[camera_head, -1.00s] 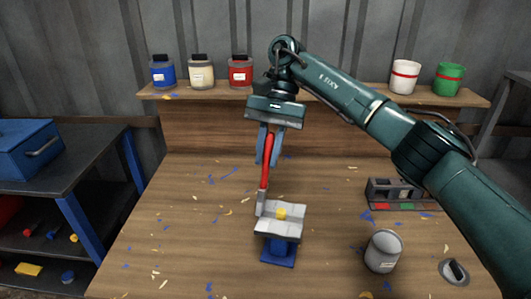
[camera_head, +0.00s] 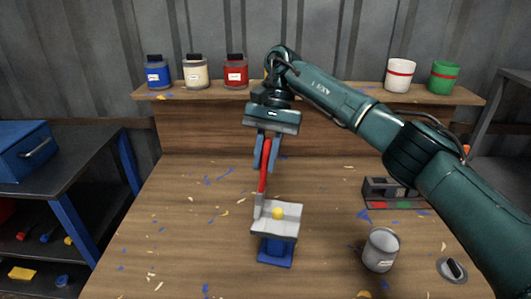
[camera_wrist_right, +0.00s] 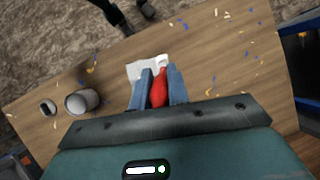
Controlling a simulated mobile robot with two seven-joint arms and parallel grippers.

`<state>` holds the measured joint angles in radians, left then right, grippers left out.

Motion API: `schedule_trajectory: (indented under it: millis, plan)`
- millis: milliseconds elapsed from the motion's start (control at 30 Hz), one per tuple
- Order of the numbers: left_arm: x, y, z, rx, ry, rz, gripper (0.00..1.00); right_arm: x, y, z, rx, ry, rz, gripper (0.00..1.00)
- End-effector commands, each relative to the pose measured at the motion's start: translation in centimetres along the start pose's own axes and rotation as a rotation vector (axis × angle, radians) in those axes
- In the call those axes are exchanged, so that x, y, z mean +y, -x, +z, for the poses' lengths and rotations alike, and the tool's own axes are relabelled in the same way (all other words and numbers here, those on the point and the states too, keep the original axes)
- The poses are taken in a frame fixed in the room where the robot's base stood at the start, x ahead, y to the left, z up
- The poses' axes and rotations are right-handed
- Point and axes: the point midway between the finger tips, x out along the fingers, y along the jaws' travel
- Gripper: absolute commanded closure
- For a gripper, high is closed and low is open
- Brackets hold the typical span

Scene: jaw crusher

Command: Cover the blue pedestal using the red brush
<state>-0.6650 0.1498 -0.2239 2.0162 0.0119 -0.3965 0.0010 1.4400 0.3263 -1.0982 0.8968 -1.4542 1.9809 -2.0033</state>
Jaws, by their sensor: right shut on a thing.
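The blue pedestal (camera_head: 275,252) stands on the workbench, with a pale grey, angled top (camera_head: 288,228) over it. A small yellow piece (camera_head: 277,213) sits on that top. My right gripper (camera_head: 266,165) is shut on the handle of the red brush (camera_head: 265,170), above and slightly left of the pedestal. The brush points down, its pale head (camera_head: 259,207) at the left edge of the grey top; I cannot tell whether they touch. The right wrist view shows the red handle (camera_wrist_right: 159,90) between the fingers, with the pale top (camera_wrist_right: 142,70) beyond. My left gripper is not in view.
A grey can (camera_head: 381,250) stands right of the pedestal, with a dark rack (camera_head: 392,193) behind it. Blue, cream and red jars and two pots line the back shelf (camera_head: 310,92). Blue and yellow scraps litter the workbench (camera_head: 180,235). Its left part has no large objects.

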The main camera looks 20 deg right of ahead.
Motion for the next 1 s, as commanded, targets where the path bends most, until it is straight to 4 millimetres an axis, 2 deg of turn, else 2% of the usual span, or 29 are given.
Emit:
schedule_trajectory:
  millis: [33, 100, 1000]
  plan:
    - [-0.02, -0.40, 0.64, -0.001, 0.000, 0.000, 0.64, 0.09, -0.79, -0.42, 0.000, 0.000, 0.000, 1.00]
    - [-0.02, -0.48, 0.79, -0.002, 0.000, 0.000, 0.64, 0.10, -1.02, -0.54, 0.000, 0.001, -0.001, 1.00]
    - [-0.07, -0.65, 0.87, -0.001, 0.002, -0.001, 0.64, 0.16, -1.43, -0.77, 0.000, 0.000, 0.000, 1.00]
